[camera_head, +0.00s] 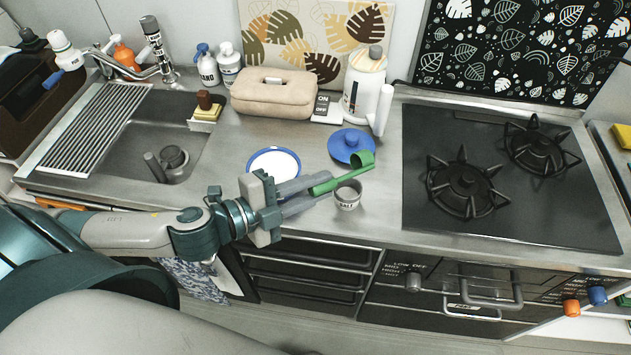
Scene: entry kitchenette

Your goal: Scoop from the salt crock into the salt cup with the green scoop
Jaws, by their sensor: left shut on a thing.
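My left gripper (318,188) is shut on the handle of the green scoop (361,161) and holds it over the counter. The scoop's bowl points right and appears just above and behind the small grey salt cup (347,202), labelled "SALT". I cannot tell whether the scoop holds any salt. A round white vessel with a blue rim (273,150) sits left of the scoop, partly behind my gripper; it may be the salt crock, but I see no label on it. A blue lid with a knob (340,152) lies behind the scoop. My right gripper is not in view.
The stove (520,205) with black burner grates is to the right. A sink (165,135) with a drying rack (95,125) is to the left. Some bare counter lies right of the cup.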

